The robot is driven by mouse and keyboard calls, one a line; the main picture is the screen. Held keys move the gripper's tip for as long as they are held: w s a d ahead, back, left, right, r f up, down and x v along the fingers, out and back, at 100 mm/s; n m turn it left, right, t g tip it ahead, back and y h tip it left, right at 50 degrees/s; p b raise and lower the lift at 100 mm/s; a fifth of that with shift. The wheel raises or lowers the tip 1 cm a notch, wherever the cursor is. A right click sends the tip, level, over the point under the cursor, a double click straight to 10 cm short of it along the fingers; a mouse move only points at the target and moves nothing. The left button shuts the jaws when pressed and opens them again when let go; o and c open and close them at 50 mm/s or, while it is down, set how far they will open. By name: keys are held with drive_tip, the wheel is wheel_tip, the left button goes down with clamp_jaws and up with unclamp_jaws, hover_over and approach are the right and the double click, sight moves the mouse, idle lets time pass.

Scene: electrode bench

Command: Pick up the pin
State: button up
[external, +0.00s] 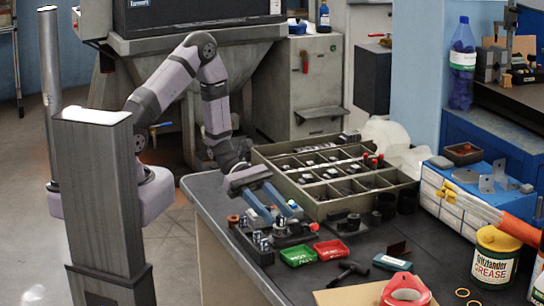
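My gripper (283,217) hangs over the near-left part of the dark bench, pointing down and toward the camera. Its two blue fingers are spread apart, and I see nothing clearly held between them. Below and around the fingertips is a dark fixture (262,257) with several small upright metal pins (264,243) near its left end. A copper-coloured piece (233,220) stands at the fixture's back left corner. The pieces are small, so I cannot tell which one is the task's pin. The fingers hide part of the fixture.
A compartmented grey tray (325,206) of parts lies behind the gripper. A green tray (298,256) and a red tray (331,250) lie in front right.

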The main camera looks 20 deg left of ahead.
clamp_jaws()
drive_tip(key=shift+r, duration=0.15)
wheel_tip(320, 180, up, 10)
idle(0.9)
drive_tip(key=s+a+f+m+g+y, duration=0.2)
drive_tip(key=s+a+m+g+y, duration=0.2)
drive_tip(key=s+a+m+g, duration=0.1)
drive_tip(key=shift+m+y, duration=0.4)
drive_tip(key=shift+m, duration=0.1)
